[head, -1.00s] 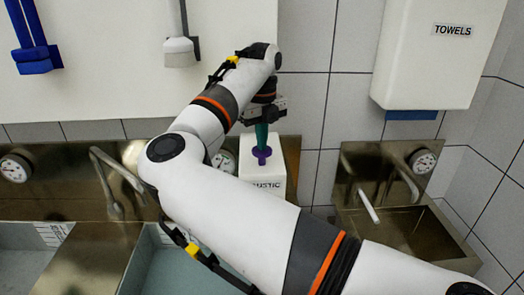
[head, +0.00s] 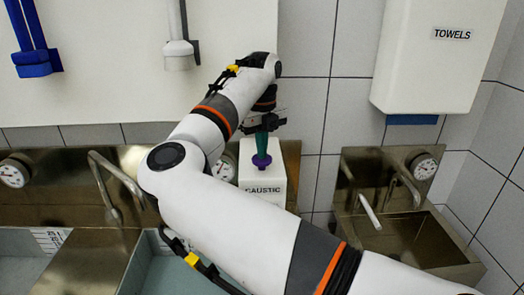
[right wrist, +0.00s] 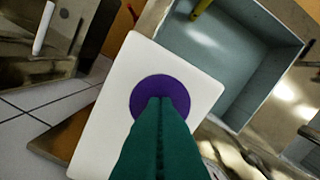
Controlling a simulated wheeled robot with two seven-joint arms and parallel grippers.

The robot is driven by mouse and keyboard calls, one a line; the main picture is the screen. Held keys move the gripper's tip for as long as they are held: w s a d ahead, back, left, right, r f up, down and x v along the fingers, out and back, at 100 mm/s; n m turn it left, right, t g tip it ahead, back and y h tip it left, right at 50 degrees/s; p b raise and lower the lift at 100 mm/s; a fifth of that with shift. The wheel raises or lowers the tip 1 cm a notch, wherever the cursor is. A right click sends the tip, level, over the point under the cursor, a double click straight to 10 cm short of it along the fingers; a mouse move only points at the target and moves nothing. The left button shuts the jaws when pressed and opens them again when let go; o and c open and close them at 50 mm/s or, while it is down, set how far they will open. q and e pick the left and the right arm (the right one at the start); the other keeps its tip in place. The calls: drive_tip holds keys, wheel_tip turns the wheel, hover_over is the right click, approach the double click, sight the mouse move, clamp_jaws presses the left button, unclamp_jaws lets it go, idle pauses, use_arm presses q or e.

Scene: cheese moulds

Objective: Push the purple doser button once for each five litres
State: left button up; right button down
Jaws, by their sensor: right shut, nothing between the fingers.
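The purple doser button (head: 261,160) sits on top of a white box labelled CAUSTIC (head: 262,182). My right gripper (head: 262,152) points down at the button, its green fingers closed together with nothing between them. In the right wrist view the fingertips (right wrist: 160,100) overlap the purple disc (right wrist: 143,92) on the white top of the box (right wrist: 110,108). The tips are at or just above the button; I cannot tell whether they touch it. My left gripper is in neither view.
A steel basin with a level scale (head: 48,240) is at lower left, partly behind my arm. Round dials (head: 14,172) sit on the steel back panel. A small steel sink (head: 408,235) is at right, below a TOWELS dispenser (head: 440,60). Blue (head: 38,62) and white (head: 180,52) fittings hang above.

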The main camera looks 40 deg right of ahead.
drive_tip(key=shift+r+p, duration=1.45)
drive_tip(key=shift+r, duration=1.65)
drive_tip(key=shift+f, duration=0.15)
